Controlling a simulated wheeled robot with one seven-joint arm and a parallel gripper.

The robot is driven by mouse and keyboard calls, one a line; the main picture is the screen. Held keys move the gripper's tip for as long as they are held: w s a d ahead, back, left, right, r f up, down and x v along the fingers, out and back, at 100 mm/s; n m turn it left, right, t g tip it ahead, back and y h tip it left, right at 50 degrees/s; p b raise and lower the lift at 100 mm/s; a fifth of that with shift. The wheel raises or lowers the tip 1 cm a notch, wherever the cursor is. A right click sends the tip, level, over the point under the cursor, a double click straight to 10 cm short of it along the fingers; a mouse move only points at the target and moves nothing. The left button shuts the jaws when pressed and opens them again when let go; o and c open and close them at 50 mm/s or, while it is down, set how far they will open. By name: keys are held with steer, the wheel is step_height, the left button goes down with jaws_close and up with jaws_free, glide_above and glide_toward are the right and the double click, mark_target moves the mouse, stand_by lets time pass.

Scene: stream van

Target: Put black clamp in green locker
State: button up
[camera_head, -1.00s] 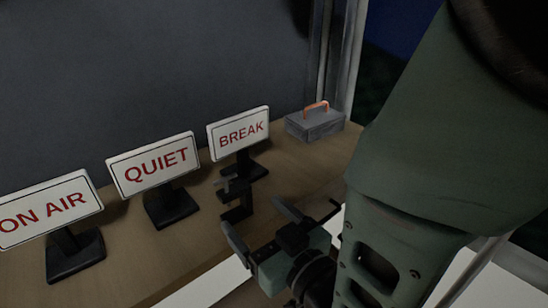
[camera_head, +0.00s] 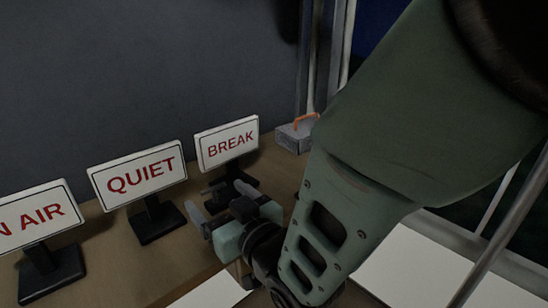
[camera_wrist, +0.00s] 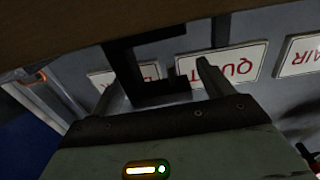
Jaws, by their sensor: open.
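The black clamp (camera_wrist: 128,72) shows in the wrist view as a dark C-shaped piece against the brown counter, which appears at the top of that upside-down view. It lies between the two spread fingers of my gripper (camera_wrist: 160,88), and I cannot tell whether they touch it. In the head view my open gripper (camera_head: 220,202) is in front of the BREAK sign and largely hides the clamp. No green locker shows in either view.
The BREAK sign (camera_head: 227,143), QUIET sign (camera_head: 138,175) and ON AIR sign (camera_head: 35,213) stand in a row on the counter (camera_head: 103,240). A grey box with an orange handle (camera_head: 293,138) sits near the window frame, beside my arm.

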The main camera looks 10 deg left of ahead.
steer(key=shift+w+a, duration=0.35)
steer(key=shift+a, duration=0.05)
steer(key=c, duration=1.4)
steer(key=shift+o, duration=0.2)
